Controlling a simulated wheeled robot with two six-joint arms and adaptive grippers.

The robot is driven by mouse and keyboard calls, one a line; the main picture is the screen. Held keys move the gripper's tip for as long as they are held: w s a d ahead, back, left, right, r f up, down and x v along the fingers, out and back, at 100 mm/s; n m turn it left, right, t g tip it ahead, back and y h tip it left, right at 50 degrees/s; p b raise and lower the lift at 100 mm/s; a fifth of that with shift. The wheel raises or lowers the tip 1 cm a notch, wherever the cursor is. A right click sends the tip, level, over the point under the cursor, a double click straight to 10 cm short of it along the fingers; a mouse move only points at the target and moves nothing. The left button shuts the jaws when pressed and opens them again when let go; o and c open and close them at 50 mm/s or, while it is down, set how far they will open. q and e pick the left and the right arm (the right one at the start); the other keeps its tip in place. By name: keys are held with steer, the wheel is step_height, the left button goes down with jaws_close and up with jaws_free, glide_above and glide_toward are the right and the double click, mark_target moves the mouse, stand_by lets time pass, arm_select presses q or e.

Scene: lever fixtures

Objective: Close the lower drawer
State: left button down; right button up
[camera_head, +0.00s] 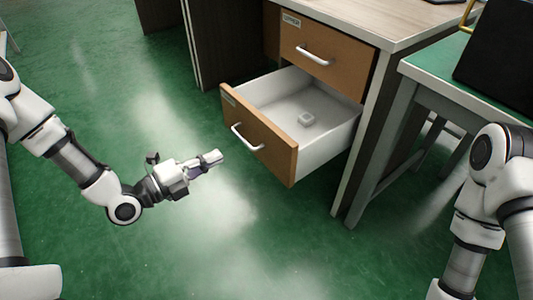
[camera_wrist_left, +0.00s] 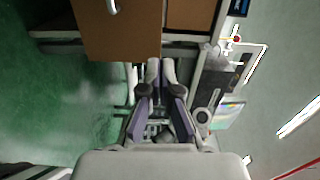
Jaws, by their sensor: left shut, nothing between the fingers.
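The lower drawer (camera_head: 262,137) of the wooden desk is pulled well out, with a brown front, a white handle (camera_head: 247,138) and white inner walls. A small pale object (camera_head: 306,119) lies inside it. The upper drawer (camera_head: 322,54) above it is shut. My left gripper (camera_head: 218,157) is shut and empty, just left of the lower drawer's front and apart from it. In the left wrist view my left gripper (camera_wrist_left: 161,68) points forward, with a brown drawer front (camera_wrist_left: 120,30) at the upper left. My right gripper is out of view.
A green-topped table (camera_head: 450,75) with a black object (camera_head: 500,45) stands right of the desk. A dark desk panel (camera_head: 205,40) is behind the drawer. The green floor (camera_head: 240,230) in front of the drawer is clear.

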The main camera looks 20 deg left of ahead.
arm_select(q)
steer(key=b, duration=0.7)
glide_toward(269, 128)
steer(key=x, duration=0.6)
steer(key=shift+w+d+f, duration=0.2)
steer(key=shift+d+f, duration=0.05)
steer(key=shift+w+d, duration=0.15)
steer(key=shift+w, duration=0.05)
steer(key=shift+r, duration=0.15)
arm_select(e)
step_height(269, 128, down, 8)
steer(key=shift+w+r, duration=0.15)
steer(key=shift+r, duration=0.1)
arm_select(q)
steer(key=shift+w, duration=0.1)
